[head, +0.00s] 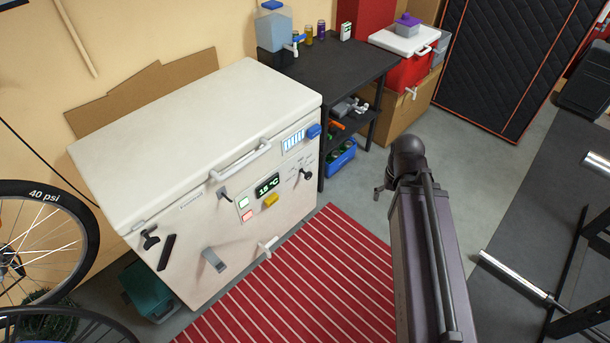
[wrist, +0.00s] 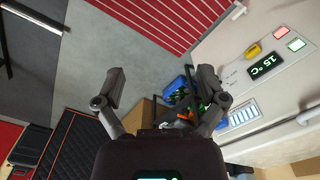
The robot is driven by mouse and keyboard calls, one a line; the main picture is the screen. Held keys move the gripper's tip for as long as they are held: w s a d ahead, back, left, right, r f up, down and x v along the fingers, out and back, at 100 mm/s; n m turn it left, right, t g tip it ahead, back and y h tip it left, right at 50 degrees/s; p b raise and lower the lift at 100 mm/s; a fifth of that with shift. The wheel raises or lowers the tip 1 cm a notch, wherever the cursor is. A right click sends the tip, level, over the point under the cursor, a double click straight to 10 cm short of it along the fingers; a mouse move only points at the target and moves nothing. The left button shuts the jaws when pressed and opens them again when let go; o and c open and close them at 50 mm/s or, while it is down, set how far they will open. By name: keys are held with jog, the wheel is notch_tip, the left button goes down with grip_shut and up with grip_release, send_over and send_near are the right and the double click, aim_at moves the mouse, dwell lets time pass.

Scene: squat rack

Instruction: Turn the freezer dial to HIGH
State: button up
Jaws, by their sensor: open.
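The white chest freezer (head: 190,140) stands at left centre in the head view. Its front carries a black dial (head: 305,174) with small print around it, right of a display (head: 268,186) reading 15 °C. The dial's setting is too small to read. In the wrist view the freezer front (wrist: 290,90) and display (wrist: 264,66) are at the right; I cannot make out the dial there, near my right finger. My gripper (wrist: 160,80) is open and empty, its fingers spread over the floor. In the head view my arm hangs right of the freezer, apart from it.
A yellow knob (head: 270,201), a blue knob (head: 313,131) and a white lid handle (head: 240,160) are also on the freezer. A black table (head: 335,65) stands beside it. A red striped rug (head: 300,275) lies in front. Grey floor is free between rug and table.

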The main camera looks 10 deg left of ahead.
jog(key=w+a+f+n+t+y+b, duration=0.1)
jog(key=w+a+f+n+b, duration=0.1)
jog(key=w+f+b, duration=0.3)
jog(key=n+t+y+b, duration=0.9)
jog(key=n+b, duration=0.2)
jog(key=b, duration=3.3)
send_near(310, 176)
jog(key=shift+s+d+r, duration=0.25)
jog(key=shift+s+r, duration=0.15)
jog(key=shift+r, duration=0.1)
jog(key=shift+a, duration=0.1)
jog(key=b+x, duration=0.1)
jog(key=x, duration=0.3)
jog(key=b+x, duration=0.2)
jog(key=x, duration=0.3)
jog(key=b+x, duration=0.1)
jog(key=x, duration=0.3)
jog(key=shift+w+a+f+b, duration=0.1)
jog(key=shift+w+f+b, duration=0.1)
jog(key=shift+f+b, duration=0.2)
jog(key=shift+r, duration=0.1)
